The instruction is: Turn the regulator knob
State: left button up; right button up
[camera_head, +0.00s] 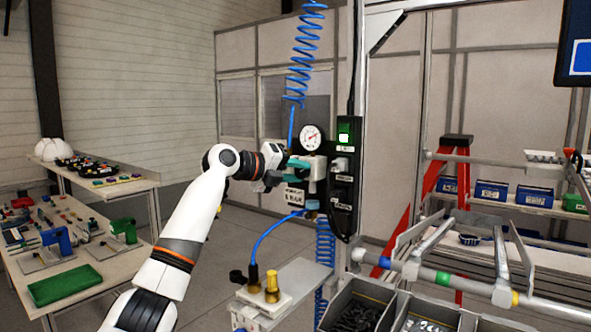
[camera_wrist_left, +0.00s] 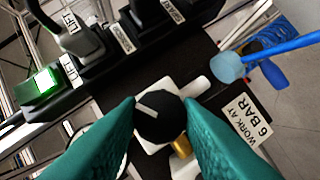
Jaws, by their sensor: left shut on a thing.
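The regulator knob (camera_wrist_left: 160,118) is round and black with a pale pointer line, set on a white body. In the left wrist view it sits between the two teal fingers of my left gripper (camera_wrist_left: 162,122), which is shut on it. In the head view my left gripper (camera_head: 296,168) reaches the regulator from the left, just below the round white gauge (camera_head: 312,137) with a red needle. The knob is hidden there by the fingers. A label reading "WORK AT 6 BAR" (camera_wrist_left: 247,119) is beside the regulator. My right gripper is not seen.
A black panel with a lit green switch (camera_head: 344,134) and plugs (camera_head: 341,164) is right of the regulator. A blue hose (camera_head: 275,229) and coiled blue line (camera_head: 306,55) hang close by. Bins (camera_head: 357,308) stand below; a parts table (camera_head: 88,270) is at left.

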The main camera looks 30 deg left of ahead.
pick_arm(q)
jog(key=shift+f, duration=0.2)
jog(key=o, duration=1)
jog(key=shift+r, duration=0.1)
jog(key=b+v, duration=0.4)
jog(key=v, duration=0.8)
